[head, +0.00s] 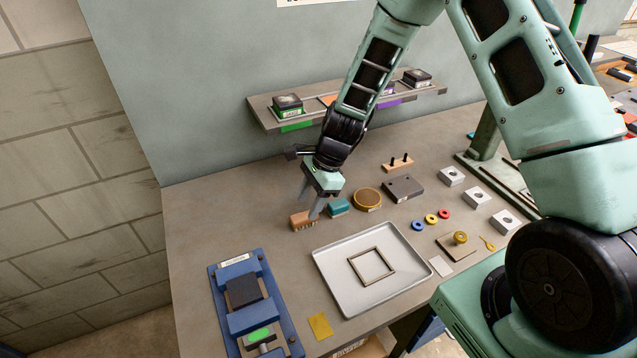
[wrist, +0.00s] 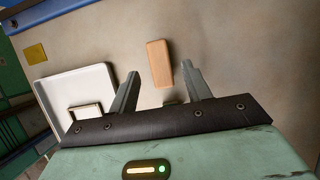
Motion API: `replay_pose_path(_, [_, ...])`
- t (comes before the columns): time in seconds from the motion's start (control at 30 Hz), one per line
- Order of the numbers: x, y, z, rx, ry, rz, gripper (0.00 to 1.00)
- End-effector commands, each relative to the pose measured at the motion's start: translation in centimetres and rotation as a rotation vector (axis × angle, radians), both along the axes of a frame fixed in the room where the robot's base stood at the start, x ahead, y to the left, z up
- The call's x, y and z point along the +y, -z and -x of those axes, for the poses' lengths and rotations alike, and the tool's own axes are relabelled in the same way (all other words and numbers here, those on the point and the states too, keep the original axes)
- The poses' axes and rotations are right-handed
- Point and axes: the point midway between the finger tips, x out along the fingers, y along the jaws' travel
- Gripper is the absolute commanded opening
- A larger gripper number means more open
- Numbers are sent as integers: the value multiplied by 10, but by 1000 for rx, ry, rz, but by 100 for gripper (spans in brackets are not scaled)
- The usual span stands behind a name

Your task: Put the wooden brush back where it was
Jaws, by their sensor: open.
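The wooden brush (head: 302,221) lies on the bench behind the white tray, left of a teal block. It looks like a small brown block with pale bristles along its lower side. My gripper (head: 309,204) is open, pointing down close above the brush, and one finger covers part of its right end in the head view. In the wrist view the brush (wrist: 159,62) lies between and just beyond the two spread fingertips (wrist: 162,70), with nothing held. I cannot tell whether a finger touches it.
The teal block (head: 338,207) and a round brown-rimmed disc (head: 367,198) sit close right of the brush. The white tray (head: 334,296) with a square frame (head: 371,266) lies in front. A blue fixture (head: 253,311) stands front left. A shelf (head: 262,110) is behind. Bench left of the brush is clear.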

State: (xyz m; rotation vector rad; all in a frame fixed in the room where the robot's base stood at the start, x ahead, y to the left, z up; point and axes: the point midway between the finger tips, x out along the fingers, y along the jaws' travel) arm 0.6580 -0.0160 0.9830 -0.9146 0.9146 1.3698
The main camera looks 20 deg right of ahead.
Motion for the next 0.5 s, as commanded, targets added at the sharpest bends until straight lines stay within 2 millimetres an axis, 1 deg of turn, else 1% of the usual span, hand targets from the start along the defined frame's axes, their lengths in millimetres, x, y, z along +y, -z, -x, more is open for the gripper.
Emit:
replay_pose_path(0.2, [-15, -35, -1, -6, -1, 2, 49])
replay_pose_path(0.33, [-22, -52, -1, -3, 0, 1, 49])
replay_pose_path(0.5, [-25, -64, 1, -4, -9, 1, 49])
